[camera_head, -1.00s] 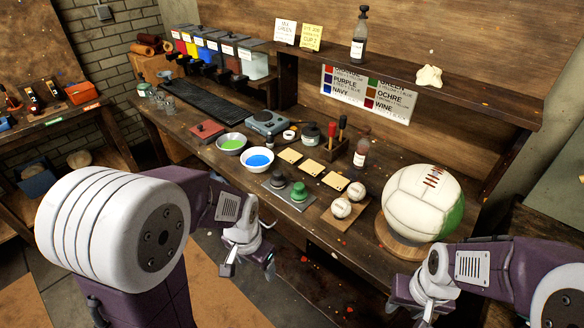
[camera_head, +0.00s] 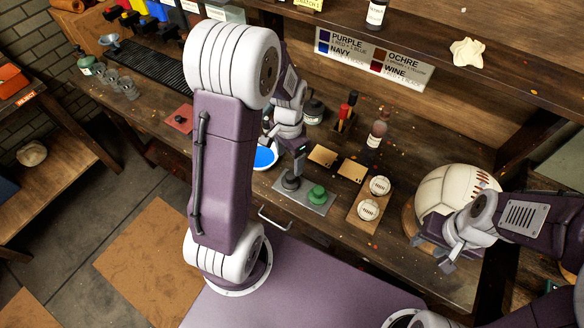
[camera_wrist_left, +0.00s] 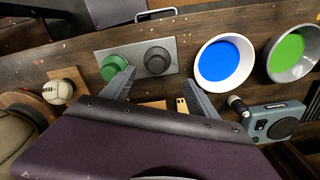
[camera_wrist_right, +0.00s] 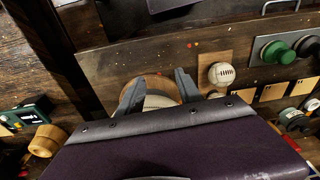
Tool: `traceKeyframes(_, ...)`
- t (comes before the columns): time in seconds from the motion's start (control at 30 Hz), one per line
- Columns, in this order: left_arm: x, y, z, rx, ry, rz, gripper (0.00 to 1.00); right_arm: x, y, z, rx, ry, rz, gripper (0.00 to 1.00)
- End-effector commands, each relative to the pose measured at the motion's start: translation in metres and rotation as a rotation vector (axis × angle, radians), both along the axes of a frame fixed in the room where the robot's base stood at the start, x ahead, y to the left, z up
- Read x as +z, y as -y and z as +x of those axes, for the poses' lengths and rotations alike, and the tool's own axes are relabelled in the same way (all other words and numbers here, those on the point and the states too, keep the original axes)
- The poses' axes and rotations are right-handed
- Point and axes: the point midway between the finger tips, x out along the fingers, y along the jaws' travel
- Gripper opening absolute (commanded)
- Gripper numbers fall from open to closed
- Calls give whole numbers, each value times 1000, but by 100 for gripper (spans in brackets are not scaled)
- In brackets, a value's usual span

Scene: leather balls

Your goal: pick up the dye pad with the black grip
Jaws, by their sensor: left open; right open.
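The dye pad with the black grip (camera_head: 290,182) stands upright on a grey metal plate (camera_head: 322,208), beside the pad with the green grip (camera_head: 317,195). In the left wrist view the black grip (camera_wrist_left: 158,59) shows just beyond and between the fingertips, with the green grip (camera_wrist_left: 112,68) by the left finger. My left gripper (camera_head: 285,152) is open and empty above the bench near the black pad, apart from it as far as I can tell. My right gripper (camera_head: 432,252) is open and empty in front of the large ball (camera_head: 448,190); it also shows in the right wrist view (camera_wrist_right: 158,80).
A bowl of blue dye (camera_wrist_left: 224,62) and a bowl of green dye (camera_wrist_left: 291,54) stand beside the plate. Two small balls (camera_head: 368,209) sit on a wooden holder on the plate's other side. A shelf (camera_head: 420,50) overhangs the bench.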

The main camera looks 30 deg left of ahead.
Motion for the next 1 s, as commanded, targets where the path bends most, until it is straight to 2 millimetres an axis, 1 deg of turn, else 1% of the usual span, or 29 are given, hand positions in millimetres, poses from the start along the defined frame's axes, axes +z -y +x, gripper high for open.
traceKeyframes(0.07,1,-1,0,3,0,0,69,1,0,0,0,0,0,42)
traceKeyframes(0.13,-3,0,-1,3,-2,0,69,1,0,0,0,0,0,42)
traceKeyframes(0.3,-29,0,-1,2,-5,-1,69,2,0,0,0,0,0,42)
traceKeyframes(0.4,-37,0,-1,2,-2,0,69,3,0,0,0,0,0,42)
traceKeyframes(0.53,-42,0,-1,2,-1,0,69,4,0,0,0,0,0,42)
traceKeyframes(0.57,-46,1,-2,2,-4,0,69,4,0,0,0,0,0,42)
traceKeyframes(0.73,-78,3,-2,3,-5,-1,69,8,0,0,0,0,0,42)
traceKeyframes(0.8,-86,3,-2,3,-2,0,69,8,0,0,0,0,0,42)
traceKeyframes(0.9,-91,3,-2,3,-1,0,69,8,0,0,0,0,0,42)
traceKeyframes(1.0,-90,3,-1,3,1,0,69,8,0,0,0,0,0,42)
